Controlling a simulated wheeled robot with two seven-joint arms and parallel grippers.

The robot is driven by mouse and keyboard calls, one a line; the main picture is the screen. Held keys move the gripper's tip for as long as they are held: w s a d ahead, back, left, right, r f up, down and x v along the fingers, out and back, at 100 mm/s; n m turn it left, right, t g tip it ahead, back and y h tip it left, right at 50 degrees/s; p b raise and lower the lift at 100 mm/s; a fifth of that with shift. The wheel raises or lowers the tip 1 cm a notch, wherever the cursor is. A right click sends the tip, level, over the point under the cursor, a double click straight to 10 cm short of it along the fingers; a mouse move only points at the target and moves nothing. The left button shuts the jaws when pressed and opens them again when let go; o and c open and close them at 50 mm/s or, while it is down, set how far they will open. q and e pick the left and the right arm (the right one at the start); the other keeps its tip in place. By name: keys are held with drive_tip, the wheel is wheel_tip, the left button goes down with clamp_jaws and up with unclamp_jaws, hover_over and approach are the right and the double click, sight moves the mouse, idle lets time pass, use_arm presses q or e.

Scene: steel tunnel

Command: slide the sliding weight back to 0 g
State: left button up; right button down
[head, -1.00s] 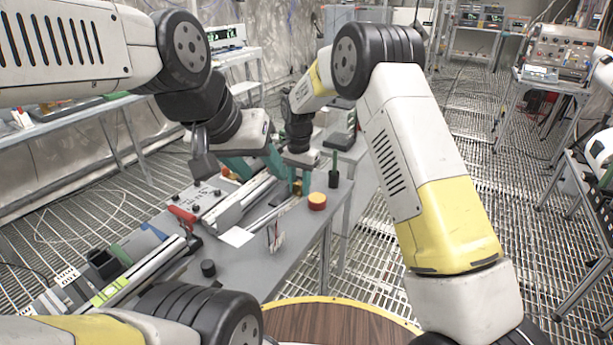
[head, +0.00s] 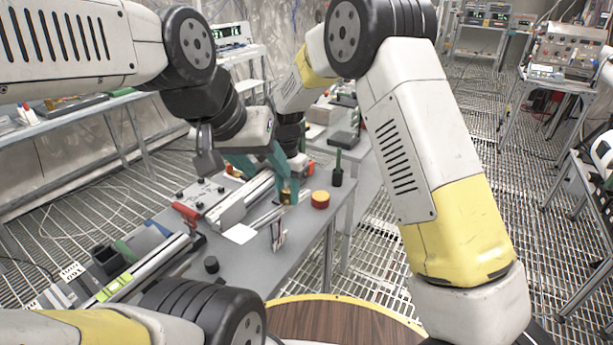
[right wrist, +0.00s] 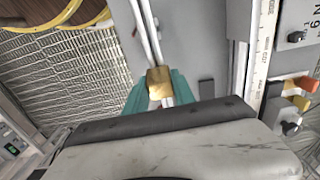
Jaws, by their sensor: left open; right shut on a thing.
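The sliding weight is a small brass block (head: 286,197) on a thin metal beam (head: 264,219) on the grey bench. My right gripper (head: 288,190) is shut on it. In the right wrist view the brass weight (right wrist: 159,82) sits between the teal fingertips of my right gripper (right wrist: 160,92), with the beam (right wrist: 147,35) running away beyond it. My left gripper (head: 260,172) is open above the bench, close beside my right gripper in the picture, over the long rail area. The beam's scale marks are too small to read in the head view.
A white card (head: 239,234), a red-handled part (head: 186,212) and a black knob (head: 211,265) lie nearer. The bench edge drops to grating floor at right.

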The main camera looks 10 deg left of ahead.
sight(284, 205)
drive_tip(key=shift+s+a+r, duration=0.15)
drive_tip(key=shift+s+a, duration=0.1)
drive_tip(key=shift+s, duration=0.25)
drive_tip(key=shift+s+a+r, duration=0.15)
drive_tip(key=shift+s+a, duration=0.05)
drive_tip(key=shift+s, duration=0.25)
drive_tip(key=c, duration=1)
unclamp_jaws()
drive_tip(key=shift+s, duration=0.1)
drive_tip(key=shift+c, duration=0.2)
drive_tip(key=shift+r, duration=0.45)
wheel_tip(284, 205, up, 7)
